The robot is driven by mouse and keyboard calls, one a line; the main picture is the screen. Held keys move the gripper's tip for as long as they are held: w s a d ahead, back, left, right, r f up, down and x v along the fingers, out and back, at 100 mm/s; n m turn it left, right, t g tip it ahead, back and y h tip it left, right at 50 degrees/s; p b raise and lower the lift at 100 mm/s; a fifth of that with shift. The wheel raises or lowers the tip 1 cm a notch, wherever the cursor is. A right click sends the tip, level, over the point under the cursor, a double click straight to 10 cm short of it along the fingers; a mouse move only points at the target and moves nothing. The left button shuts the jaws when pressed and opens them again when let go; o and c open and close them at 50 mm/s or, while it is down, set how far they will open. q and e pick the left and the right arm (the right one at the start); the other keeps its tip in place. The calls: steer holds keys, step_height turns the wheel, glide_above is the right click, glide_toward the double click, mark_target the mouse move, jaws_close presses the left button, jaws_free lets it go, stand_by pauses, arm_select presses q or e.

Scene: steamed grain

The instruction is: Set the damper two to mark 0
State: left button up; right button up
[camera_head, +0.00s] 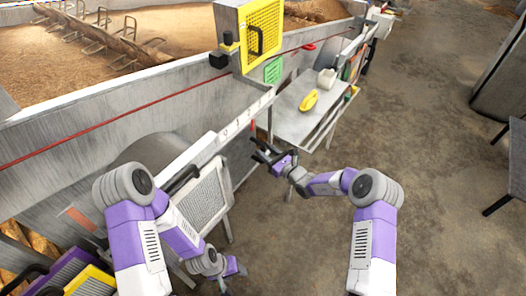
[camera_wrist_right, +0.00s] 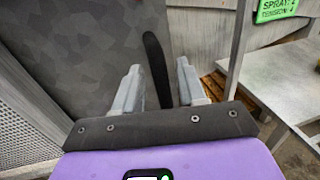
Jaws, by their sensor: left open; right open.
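A pale scale strip (camera_head: 238,118) with small marks runs along the trough's side; I cannot read which mark is 0. A black lever (camera_wrist_right: 157,65) stands upright between the open fingers of my right gripper (camera_wrist_right: 158,88), apparently clear of both. In the head view my right gripper (camera_head: 264,156) is beside the strip's far end, and the lever there is hard to separate from it. Another black handle (camera_head: 182,179) sticks out near the strip's close end. No label shows which is damper two. My left gripper (camera_head: 232,281) is low at the bottom, open and away from the levers.
A metal side table (camera_head: 288,124) holds a yellow object (camera_head: 309,100) and a white container (camera_head: 326,78). A green sign (camera_wrist_right: 276,9) hangs above it. A mesh panel (camera_head: 203,206) stands below the strip.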

steer(key=shift+x, duration=1)
steer(key=shift+c, duration=0.5)
jaws_close()
